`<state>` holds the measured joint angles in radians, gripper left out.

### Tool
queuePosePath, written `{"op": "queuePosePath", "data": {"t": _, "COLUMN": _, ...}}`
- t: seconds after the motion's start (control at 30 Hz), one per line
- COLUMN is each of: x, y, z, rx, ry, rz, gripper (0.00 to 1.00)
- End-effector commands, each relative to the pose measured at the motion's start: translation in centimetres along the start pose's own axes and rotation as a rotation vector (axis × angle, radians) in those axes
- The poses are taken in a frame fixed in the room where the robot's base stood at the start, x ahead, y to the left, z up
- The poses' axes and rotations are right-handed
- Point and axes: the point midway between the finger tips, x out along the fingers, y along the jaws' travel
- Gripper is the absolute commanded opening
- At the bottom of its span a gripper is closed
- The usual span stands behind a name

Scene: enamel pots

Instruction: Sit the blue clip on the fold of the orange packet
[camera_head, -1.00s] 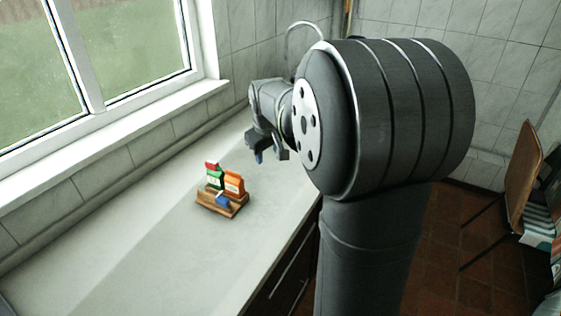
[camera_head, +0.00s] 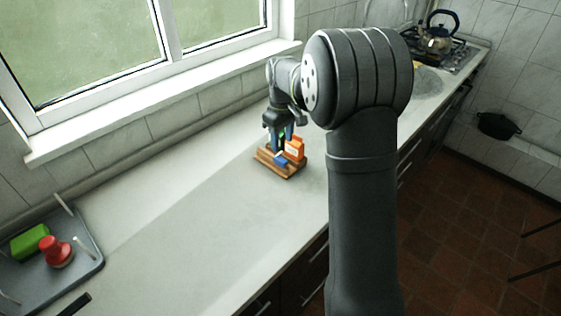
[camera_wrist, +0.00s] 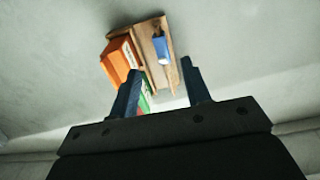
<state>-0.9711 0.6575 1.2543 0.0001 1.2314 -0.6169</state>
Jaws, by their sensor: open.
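The orange packet (camera_head: 295,149) stands upright in a small wooden holder (camera_head: 290,175) on the counter. It also shows in the wrist view (camera_wrist: 119,60). The blue clip (camera_head: 281,162) lies on the holder's front part, beside the orange packet; the wrist view shows it too (camera_wrist: 161,46). My gripper (camera_head: 283,137) is open and points down at the back of the holder, by the green packet (camera_wrist: 144,103). In the wrist view my fingers (camera_wrist: 161,70) are apart with nothing gripped, and the clip lies beyond their tips. My gripper partly hides the green packet.
A grey tray (camera_head: 88,268) with a green block (camera_head: 30,242) and a red-topped object (camera_head: 57,252) is at the lower left. The counter between is clear. The window sill (camera_head: 150,98) runs behind. A kettle (camera_head: 437,35) stands on the stove at the far right.

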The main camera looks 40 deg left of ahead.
Motion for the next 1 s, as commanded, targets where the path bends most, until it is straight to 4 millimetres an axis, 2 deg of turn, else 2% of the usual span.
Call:
{"op": "queuePosePath", "data": {"t": 0.1, "x": 1.7, "y": 0.0, "z": 0.0, "rx": 0.0, "ry": -0.001, "rz": 0.0, "gripper": 0.44}}
{"op": "queuePosePath", "data": {"t": 0.33, "x": 3.3, "y": -0.1, "z": -0.1, "rx": 0.0, "ry": -0.001, "rz": -0.001, "gripper": 0.44}}
{"op": "queuePosePath", "data": {"t": 0.6, "x": 7.0, "y": -0.2, "z": -0.5, "rx": 0.0, "ry": 0.0, "rz": 0.001, "gripper": 0.44}}
{"op": "queuePosePath", "data": {"t": 0.9, "x": 7.7, "y": -0.2, "z": -0.6, "rx": 0.001, "ry": 0.002, "rz": 0.003, "gripper": 0.44}}
{"op": "queuePosePath", "data": {"t": 0.93, "x": 7.6, "y": -0.2, "z": -0.6, "rx": 0.001, "ry": 0.002, "rz": 0.003, "gripper": 0.42}}
{"op": "queuePosePath", "data": {"t": 1.0, "x": 7.6, "y": -0.2, "z": -0.6, "rx": 0.001, "ry": 0.002, "rz": 0.003, "gripper": 0.28}}
